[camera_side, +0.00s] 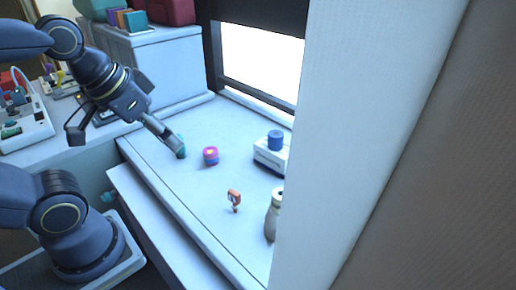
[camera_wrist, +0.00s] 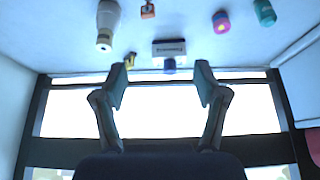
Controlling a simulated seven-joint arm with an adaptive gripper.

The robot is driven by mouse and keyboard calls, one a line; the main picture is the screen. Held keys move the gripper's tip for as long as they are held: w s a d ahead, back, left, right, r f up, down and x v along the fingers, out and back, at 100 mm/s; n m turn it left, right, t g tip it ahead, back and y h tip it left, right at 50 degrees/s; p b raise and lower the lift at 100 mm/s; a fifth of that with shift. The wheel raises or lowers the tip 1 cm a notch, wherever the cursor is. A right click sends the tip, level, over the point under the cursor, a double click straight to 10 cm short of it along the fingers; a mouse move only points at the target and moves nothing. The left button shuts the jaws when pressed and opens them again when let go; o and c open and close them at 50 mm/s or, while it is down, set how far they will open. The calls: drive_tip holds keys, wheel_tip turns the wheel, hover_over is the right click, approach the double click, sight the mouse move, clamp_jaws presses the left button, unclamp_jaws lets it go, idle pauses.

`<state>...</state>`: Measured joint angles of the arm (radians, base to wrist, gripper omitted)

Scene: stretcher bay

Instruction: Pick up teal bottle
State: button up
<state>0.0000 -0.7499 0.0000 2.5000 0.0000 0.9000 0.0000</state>
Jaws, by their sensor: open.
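The teal bottle (camera_wrist: 265,12) stands on the white counter at the top right of the wrist view, which is upside down. In the side view the teal bottle (camera_side: 182,148) shows only as a small teal patch, mostly hidden behind the end of my arm. My gripper (camera_wrist: 160,82) is open and empty in the wrist view. Its fingers are spread in front of the bright window, with the bottle apart from them and off to one side. In the side view my arm's end is at the left of the counter; its height above the bottle is hard to judge.
A pink and blue container (camera_side: 210,156) is beside the bottle. A white box (camera_side: 269,156) with a blue cylinder (camera_side: 275,140), a small orange item (camera_side: 234,198) and a beige bottle (camera_side: 271,222) stand farther right. A pale wall post (camera_side: 350,150) hides the counter's right end.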

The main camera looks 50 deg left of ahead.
drive_tip(key=w+a+r, duration=0.3)
drive_tip(key=w+r, duration=0.3)
drive_tip(key=w, duration=0.2)
drive_tip(key=n+g, duration=0.5)
drive_tip(key=g, duration=0.1)
hover_over(179, 135)
wheel_tip(179, 135, down, 17)
wheel_tip(179, 135, down, 10)
drive_tip(key=shift+s+a+f, duration=0.1)
drive_tip(key=shift+s+f, duration=0.05)
drive_tip(key=shift+f, duration=1.4)
drive_tip(key=shift+s+f, duration=0.1)
drive_tip(key=shift+f, duration=1.45)
drive_tip(key=c, duration=1.3)
